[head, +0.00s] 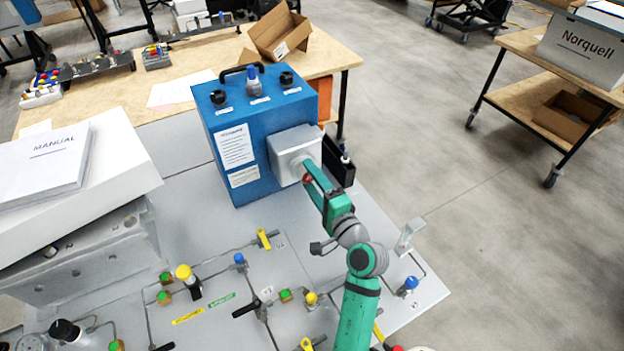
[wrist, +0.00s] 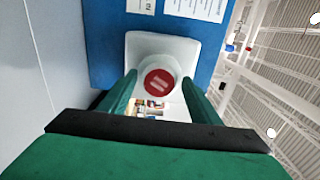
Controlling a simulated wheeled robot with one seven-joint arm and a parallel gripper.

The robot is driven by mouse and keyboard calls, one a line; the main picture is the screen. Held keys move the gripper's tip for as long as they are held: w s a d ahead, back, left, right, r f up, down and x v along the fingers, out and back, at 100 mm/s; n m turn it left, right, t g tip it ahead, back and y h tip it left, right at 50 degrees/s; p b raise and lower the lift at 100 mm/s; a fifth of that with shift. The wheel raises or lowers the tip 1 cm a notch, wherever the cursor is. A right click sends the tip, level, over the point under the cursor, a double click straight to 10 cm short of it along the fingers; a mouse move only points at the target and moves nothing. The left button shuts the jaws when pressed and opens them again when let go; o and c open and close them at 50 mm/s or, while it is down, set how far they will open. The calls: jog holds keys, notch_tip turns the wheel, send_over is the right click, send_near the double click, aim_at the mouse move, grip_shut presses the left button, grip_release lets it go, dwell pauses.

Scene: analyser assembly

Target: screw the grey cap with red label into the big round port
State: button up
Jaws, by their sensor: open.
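The grey cap with red label (wrist: 158,82) sits at the front of the pale grey housing (wrist: 138,45), its red face toward the wrist camera. In the head view a bit of its red label (head: 307,179) shows beside my gripper. The housing (head: 284,146) is on the side of the blue analyser (head: 241,127). The big round port is hidden behind the cap; I cannot tell how deep the cap is seated. My gripper (wrist: 159,84) is open, with one finger on each side of the cap. Gaps show between the fingers and the cap in the wrist view.
A black holder (head: 338,163) stands just right of the housing. Valves and pipes, including a yellow handle (head: 264,239), cover the bench panel below. A white box with a manual (head: 48,158) is at left.

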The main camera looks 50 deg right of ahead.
jog(key=shift+c, duration=0.3)
jog(key=c, duration=1.1)
jog(key=m, duration=0.4)
jog(key=shift+c, duration=0.2)
jog(key=m, duration=2)
jog(key=shift+d+r, duration=0.15)
jog(key=shift+d, duration=0.05)
jog(key=o, duration=1.2)
